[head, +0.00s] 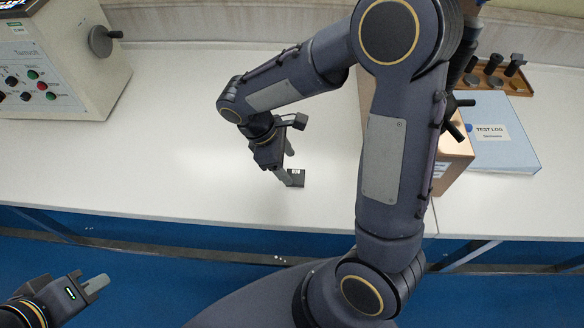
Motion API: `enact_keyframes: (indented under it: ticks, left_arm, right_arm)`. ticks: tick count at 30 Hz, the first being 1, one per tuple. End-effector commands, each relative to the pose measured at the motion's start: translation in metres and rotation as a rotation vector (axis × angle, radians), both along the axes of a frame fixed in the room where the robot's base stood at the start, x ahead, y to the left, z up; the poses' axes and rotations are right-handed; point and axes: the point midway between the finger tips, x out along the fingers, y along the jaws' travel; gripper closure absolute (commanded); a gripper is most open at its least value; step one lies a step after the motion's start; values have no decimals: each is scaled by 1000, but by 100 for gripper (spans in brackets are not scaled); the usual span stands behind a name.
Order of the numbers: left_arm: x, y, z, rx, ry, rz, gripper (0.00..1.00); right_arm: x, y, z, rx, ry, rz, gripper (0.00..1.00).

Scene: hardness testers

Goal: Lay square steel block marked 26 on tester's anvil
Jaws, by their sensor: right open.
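A small dark square block (298,178) lies on the white bench near the middle. It bears a small white label whose number is too small to read surely. My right gripper (288,169) reaches down at the block, its fingers open and close around or beside it; I cannot tell whether they touch it. My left gripper (93,285) is low at the left, in front of the bench and away from the block; its jaw gap is not clear. No anvil is clearly visible; my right arm hides part of the bench's back right.
A cream machine (60,60) with buttons and a side knob stands at the back left. A blue test log binder (500,150), a brown box (452,160) and a wooden rack (519,83) with dark pieces are at the right. The bench left of the block is clear.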

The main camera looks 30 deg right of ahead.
Motion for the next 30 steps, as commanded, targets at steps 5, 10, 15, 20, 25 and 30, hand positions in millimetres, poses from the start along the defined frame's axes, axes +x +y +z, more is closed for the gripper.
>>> enact_keyframes:
  ticks: [5, 10, 15, 20, 25, 30]
  left_arm:
    - [0, 0, 4, 0, 0, 0, 100]
    - [0, 0, 5, 0, 0, 0, 100]
    - [0, 0, 6, 0, 0, 0, 100]
    - [0, 0, 6, 0, 0, 0, 100]
    - [0, 0, 5, 0, 0, 0, 100]
    - [0, 0, 5, 0, 0, 0, 100]
  right_arm:
    - [8, 14, 38, 2, -4, 1, 37]
    - [13, 22, 61, 1, -2, 0, 37]
    - [12, 22, 73, 14, -10, -19, 37]
    - [-12, 4, 90, 121, -91, -174, 37]
    - [-60, -16, 108, 324, -249, -482, 37]
    - [-103, -20, 116, 526, -419, -802, 37]
